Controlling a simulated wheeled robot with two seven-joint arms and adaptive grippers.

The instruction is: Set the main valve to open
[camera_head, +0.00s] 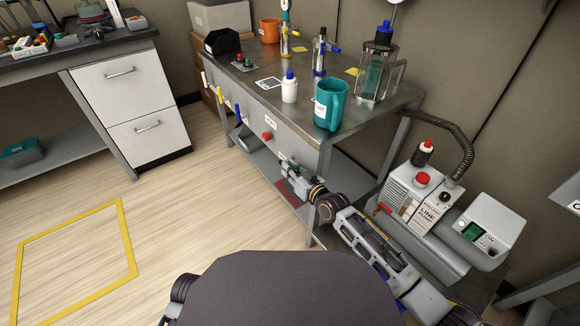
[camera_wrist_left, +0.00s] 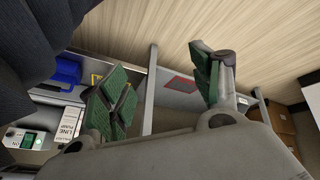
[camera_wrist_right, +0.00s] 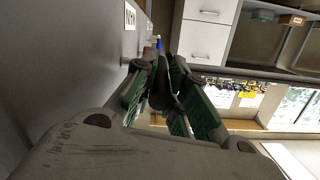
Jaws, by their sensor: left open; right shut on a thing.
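My right gripper (camera_head: 292,172) is at the front panel of the steel bench, near its right end. In the right wrist view the right gripper (camera_wrist_right: 164,70) has its green-padded fingers closed around a dark piece (camera_wrist_right: 161,92), which looks like a valve handle; the fingers hide much of it. A small white label (camera_wrist_right: 130,16) is on the panel beside it; I cannot read it surely. The handle's setting cannot be told. My left gripper (camera_wrist_left: 160,88) is open and empty in the left wrist view, its fingers wide apart; it is not in the head view.
The bench front also carries a red knob (camera_head: 267,136), a blue handle (camera_head: 238,115) and a yellow handle (camera_head: 219,94). A teal mug (camera_head: 330,104) and white bottle (camera_head: 289,88) stand on top. A line pump (camera_head: 423,200) stands right of my right arm. The floor at left is clear.

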